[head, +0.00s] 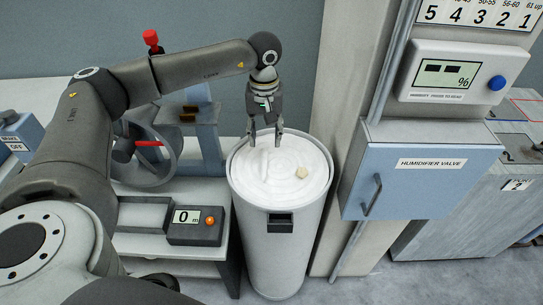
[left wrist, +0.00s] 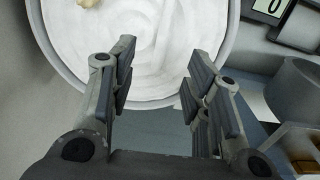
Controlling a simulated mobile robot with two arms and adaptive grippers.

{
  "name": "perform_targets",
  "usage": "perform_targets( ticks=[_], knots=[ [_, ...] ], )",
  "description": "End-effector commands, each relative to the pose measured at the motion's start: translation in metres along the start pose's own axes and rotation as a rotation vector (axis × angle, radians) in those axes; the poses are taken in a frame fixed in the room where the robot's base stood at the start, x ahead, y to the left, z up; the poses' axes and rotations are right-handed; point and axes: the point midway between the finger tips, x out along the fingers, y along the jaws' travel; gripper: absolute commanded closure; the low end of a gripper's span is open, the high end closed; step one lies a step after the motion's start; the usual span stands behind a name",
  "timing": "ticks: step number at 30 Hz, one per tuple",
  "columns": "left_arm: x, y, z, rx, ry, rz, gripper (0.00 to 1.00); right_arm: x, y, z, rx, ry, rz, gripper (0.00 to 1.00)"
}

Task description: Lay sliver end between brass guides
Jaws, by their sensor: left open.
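White sliver (head: 278,183) lies coiled in the top of a tall grey can (head: 272,245), and also shows in the left wrist view (left wrist: 150,75). A low raised strand shows below the fingers, but I cannot tell whether it is the sliver end. My left gripper (head: 265,143) points down over the far part of the can. Its fingers are apart, with nothing held between them; the left wrist view shows the open gap (left wrist: 153,90). Two brass guides (head: 188,113) sit on a blue-grey stand left of the gripper. My right gripper is not identifiable.
A small cream lump (head: 302,172) lies on the sliver. A counter box (head: 195,225) reading 0 and a handwheel (head: 150,160) stand left of the can. A blue humidifier valve cabinet (head: 425,175) stands close on the right.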

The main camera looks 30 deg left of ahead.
Motion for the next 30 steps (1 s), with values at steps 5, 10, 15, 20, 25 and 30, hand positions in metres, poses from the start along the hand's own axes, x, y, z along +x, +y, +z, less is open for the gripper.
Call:
perform_targets(
  ticks=[5,10,15,20,25,30],
  knots=[
    [0.028,0.0,0.001,-0.001,-0.004,-0.002,0.55,-0.011,-0.005,0.031,0.0,-0.046,-0.007,0.6],
    [0.042,0.0,0.001,0.0,-0.002,0.0,0.55,-0.016,-0.01,0.056,-0.001,-0.084,-0.012,0.6],
    [0.059,-0.001,0.003,-0.001,-0.005,-0.002,0.55,-0.029,-0.009,0.046,-0.002,-0.072,-0.011,0.6],
    [0.084,-0.001,0.003,-0.001,-0.003,0.0,0.55,-0.035,-0.005,0.019,-0.002,-0.032,-0.008,0.6],
    [0.095,-0.001,0.002,-0.001,-0.001,0.002,0.55,-0.035,-0.007,0.014,-0.001,-0.024,-0.01,0.6],
    [0.095,-0.001,0.002,-0.001,-0.001,0.002,0.55,-0.035,-0.009,0.023,-0.001,-0.039,-0.012,0.6]
  ],
)
